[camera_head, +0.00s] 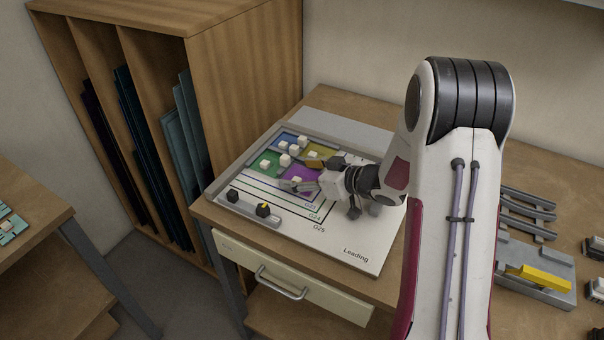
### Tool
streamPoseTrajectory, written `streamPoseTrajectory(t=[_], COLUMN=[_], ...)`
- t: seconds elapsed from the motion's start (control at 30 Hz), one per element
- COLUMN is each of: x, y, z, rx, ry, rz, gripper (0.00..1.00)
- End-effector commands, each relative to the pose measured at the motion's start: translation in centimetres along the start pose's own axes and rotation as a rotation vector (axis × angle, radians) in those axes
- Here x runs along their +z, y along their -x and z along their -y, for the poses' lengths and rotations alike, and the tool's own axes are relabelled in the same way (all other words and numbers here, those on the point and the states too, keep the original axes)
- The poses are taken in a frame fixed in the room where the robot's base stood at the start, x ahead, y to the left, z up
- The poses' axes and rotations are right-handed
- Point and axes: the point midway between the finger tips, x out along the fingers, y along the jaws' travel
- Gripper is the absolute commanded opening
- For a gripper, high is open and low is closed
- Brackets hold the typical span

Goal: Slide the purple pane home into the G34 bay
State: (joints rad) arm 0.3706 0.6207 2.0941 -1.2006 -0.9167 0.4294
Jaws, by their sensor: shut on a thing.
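The purple pane (295,171) lies flat at the right front of a group of coloured panes on the white board. A small white block shows on it. My gripper (299,184) reaches in from the right, low over this pane, and is shut on it. The fingers and wrist hide the pane's right part and the exact grip. Green outlines (270,199) with small bay labels (314,217) lie in front of the pane. The labels are too small to read surely, so I cannot tell which marks the G34 bay.
Blue (286,142), green (268,164) and yellow (322,151) panes with white blocks lie close around the purple one. A grey bar with two black knobs (263,210) lies along the board's front left. A wooden rack (240,70) stands behind left.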

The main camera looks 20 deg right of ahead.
Motion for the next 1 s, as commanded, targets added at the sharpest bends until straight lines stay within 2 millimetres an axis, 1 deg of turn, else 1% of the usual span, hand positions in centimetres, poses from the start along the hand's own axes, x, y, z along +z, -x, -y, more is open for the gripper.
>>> streamPoseTrajectory(t=[1.0], x=[-0.53], y=[-0.85], z=[0.01], rx=[0.003], ry=[0.001], rz=[-0.002], gripper=[0.41])
